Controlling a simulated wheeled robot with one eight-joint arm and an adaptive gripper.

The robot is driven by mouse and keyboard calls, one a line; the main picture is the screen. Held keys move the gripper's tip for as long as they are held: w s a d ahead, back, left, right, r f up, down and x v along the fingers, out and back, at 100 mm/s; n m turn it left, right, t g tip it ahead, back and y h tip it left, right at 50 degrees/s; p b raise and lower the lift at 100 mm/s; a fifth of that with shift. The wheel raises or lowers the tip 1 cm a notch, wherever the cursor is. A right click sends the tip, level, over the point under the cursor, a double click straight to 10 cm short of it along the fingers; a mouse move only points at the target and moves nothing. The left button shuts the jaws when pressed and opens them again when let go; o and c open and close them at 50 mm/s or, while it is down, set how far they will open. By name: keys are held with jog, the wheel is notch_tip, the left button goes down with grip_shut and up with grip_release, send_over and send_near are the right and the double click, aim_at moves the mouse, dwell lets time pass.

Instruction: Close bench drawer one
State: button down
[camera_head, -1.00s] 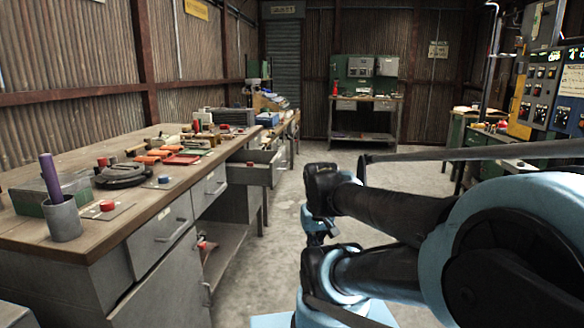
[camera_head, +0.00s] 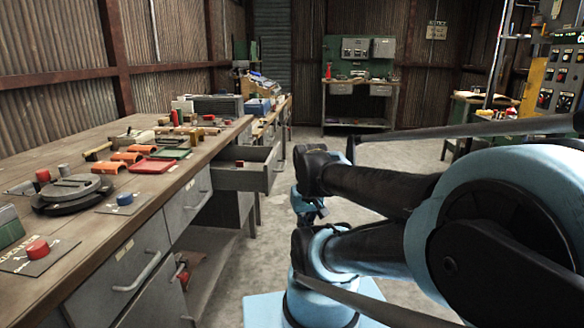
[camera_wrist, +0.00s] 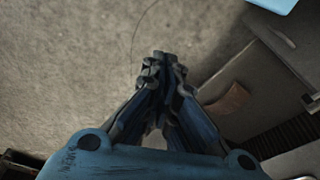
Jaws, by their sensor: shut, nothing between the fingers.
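Nearer drawers, a middle drawer (camera_head: 188,204) and a near drawer (camera_head: 128,270), look closed. No number is readable on the drawers, so I cannot tell which is drawer one. My gripper (camera_wrist: 163,66) is shut and empty in the wrist view, over the concrete floor and apart from the drawers.
A red button (camera_head: 38,249), a round dark fixture (camera_head: 72,192) and tools lie on the bench top. A back bench (camera_head: 345,90) stands at the far wall. Control panels (camera_head: 562,80) stand at right.

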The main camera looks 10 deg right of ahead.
jog(key=shift+r, duration=0.1)
jog(key=w+d+r+m+y, duration=0.2)
jog(key=w+r+m, duration=0.85)
jog(key=w, duration=0.45)
jog(key=w+d+r+m+y, duration=0.15)
jog(key=w+d+m, duration=0.35)
jog(key=w, duration=0.5)
jog(key=w+d+m+y, duration=0.2)
jog(key=w+d+m, duration=0.4)
jog(key=w, duration=0.4)
jog(key=w+a+f, duration=0.3)
jog(key=a+f, duration=0.5)
jog(key=shift+a+g, duration=0.2)
jog(key=shift+g, duration=0.1)
